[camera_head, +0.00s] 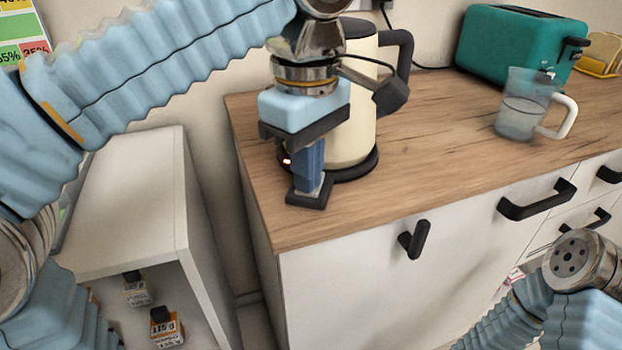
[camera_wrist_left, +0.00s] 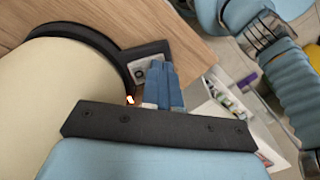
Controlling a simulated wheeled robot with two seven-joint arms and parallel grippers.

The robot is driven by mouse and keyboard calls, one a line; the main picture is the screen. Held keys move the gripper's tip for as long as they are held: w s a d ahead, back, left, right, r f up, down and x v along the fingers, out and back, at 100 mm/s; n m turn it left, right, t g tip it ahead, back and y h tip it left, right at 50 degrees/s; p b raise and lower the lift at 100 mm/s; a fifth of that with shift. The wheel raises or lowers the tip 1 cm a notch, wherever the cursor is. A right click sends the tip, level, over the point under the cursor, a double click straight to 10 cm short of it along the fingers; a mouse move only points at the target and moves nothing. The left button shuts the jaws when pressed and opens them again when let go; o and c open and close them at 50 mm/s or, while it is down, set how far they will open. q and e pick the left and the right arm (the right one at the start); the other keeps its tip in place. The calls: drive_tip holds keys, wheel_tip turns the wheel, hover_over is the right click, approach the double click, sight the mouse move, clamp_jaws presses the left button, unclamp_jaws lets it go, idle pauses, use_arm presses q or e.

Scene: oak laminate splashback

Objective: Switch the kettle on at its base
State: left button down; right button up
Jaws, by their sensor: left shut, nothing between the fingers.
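The cream kettle (camera_head: 354,125) with a black handle (camera_head: 404,55) stands upright on its black base (camera_head: 362,171) near the worktop's left end. A tab of the base (camera_head: 310,203) sticks out toward the front. In the left wrist view the kettle (camera_wrist_left: 55,95) is at left, and a light-coloured switch (camera_wrist_left: 141,73) sits on the tab. My left gripper (camera_head: 313,186) is shut and empty, pointing down with its fingertips (camera_wrist_left: 160,70) at the switch, partly hiding it; I cannot tell whether they touch. A small light (camera_wrist_left: 130,100) glows beside the fingers. My right gripper is out of view.
A glass jug (camera_head: 521,106) and a teal toaster (camera_head: 517,45) stand to the right. The worktop (camera_head: 440,150) between kettle and jug is clear. Below are drawers with black handles (camera_head: 536,201). A lower white cabinet (camera_head: 125,205) holding small jars stands at left.

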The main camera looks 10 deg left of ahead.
use_arm(q)
drive_tip(key=shift+r+p, duration=2.65)
drive_tip(key=shift+p, duration=0.2)
drive_tip(key=shift+r, duration=0.85)
